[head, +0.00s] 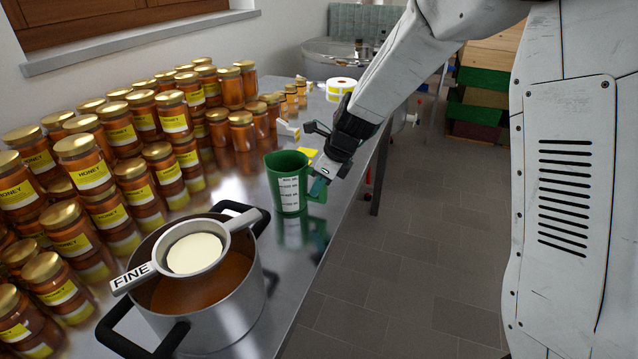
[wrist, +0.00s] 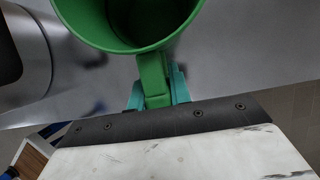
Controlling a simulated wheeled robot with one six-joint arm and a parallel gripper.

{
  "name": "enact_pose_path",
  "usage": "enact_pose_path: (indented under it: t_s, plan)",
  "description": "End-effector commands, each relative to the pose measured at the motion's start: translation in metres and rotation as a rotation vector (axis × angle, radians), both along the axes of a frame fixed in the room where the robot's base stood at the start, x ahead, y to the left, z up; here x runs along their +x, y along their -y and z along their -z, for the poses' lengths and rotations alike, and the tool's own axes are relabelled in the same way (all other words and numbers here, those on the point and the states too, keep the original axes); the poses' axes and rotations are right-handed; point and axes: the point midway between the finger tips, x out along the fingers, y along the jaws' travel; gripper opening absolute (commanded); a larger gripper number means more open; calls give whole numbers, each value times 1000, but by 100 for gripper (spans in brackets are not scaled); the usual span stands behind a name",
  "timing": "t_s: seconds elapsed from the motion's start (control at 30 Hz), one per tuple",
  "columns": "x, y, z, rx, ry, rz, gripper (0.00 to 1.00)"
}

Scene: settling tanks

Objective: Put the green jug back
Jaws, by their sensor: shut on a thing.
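The green jug (head: 287,182) is upright at the right edge of the metal table, with a white measuring scale on its side. My gripper (head: 319,187) is at its handle, on the right side of the jug. In the wrist view the teal fingers of my gripper (wrist: 158,92) are closed on both sides of the handle of the green jug (wrist: 150,45). The inside of the jug that shows looks empty. I cannot tell whether its base touches the table.
A steel pot (head: 243,292) with black handles stands in front of the jug, a strainer marked FINE (head: 229,226) across its top. Many honey jars (head: 172,118) fill the left of the table. The floor at right is clear.

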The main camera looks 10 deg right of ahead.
Motion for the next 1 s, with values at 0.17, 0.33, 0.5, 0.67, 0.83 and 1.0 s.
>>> enact_pose_path:
  t_s: [0.17, 0.33, 0.5, 0.67, 0.83, 1.0]
  plan:
    - [1, 0, -1, 0, 3, 0, 0]
    - [0, 0, 1, 1, 2, -1, 34]
    - [0, 0, 1, 0, 2, -1, 42]
    - [0, 0, 0, 1, 2, -1, 42]
    - [-2, 5, -17, 2, 5, 0, 42]
    - [-10, 17, -50, 1, 8, 1, 42]
